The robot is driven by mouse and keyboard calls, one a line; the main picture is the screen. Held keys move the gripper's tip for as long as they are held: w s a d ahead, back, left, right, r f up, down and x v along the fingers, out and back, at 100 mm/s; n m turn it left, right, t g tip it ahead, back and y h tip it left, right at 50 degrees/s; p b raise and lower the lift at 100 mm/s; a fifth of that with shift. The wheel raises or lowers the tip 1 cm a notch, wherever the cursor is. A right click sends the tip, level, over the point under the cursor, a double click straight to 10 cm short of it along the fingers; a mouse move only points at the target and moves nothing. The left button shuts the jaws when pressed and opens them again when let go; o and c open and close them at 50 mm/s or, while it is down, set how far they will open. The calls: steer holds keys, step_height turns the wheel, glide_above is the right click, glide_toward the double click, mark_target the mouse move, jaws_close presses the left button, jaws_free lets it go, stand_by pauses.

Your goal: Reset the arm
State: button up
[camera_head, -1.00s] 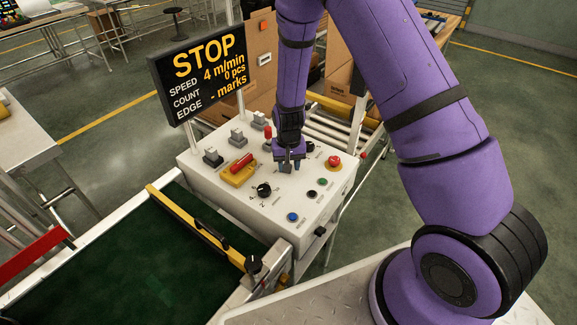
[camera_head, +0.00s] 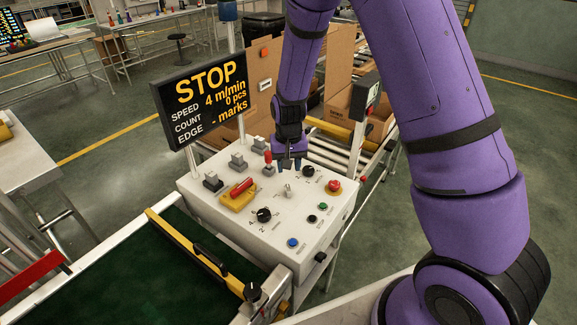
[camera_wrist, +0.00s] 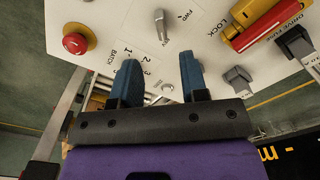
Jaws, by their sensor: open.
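My gripper (camera_head: 291,162) is at the end of my purple arm, above the back part of the white control panel (camera_head: 262,226). It is open and empty. In the wrist view its two blue fingers (camera_wrist: 161,82) are spread apart, with the panel face beyond them. A small grey toggle lever (camera_head: 288,190) stands on the panel just in front of the fingers; it also shows in the wrist view (camera_wrist: 162,22), by the FWD label. The gripper looks clear of it.
The panel carries a red mushroom button (camera_head: 333,186), a red-handled yellow switch (camera_head: 239,193), black knobs (camera_head: 264,214) and small buttons. A STOP display (camera_head: 203,94) stands at the left. A green conveyor belt (camera_head: 150,275) lies in front. Cardboard boxes (camera_head: 347,123) and rollers are behind.

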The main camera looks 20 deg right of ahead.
steer(key=s+d+r+t, duration=0.1)
steer(key=s+r, duration=0.2)
steer(key=r, duration=0.5)
steer(key=s+d+r+n+t+y, duration=0.1)
steer(key=s+r, duration=0.2)
steer(key=r, duration=0.5)
steer(key=s+d+r, duration=0.2)
steer(key=s+r, duration=0.2)
steer(key=r, duration=0.3)
steer(key=s+d+r+t, duration=0.1)
steer(key=s+r, duration=0.4)
steer(key=s, duration=0.4)
steer(key=s+d+r+n+t+h, duration=0.1)
steer(key=s+d+r+t, duration=0.1)
steer(key=s+r, duration=0.4)
steer(key=s, duration=0.4)
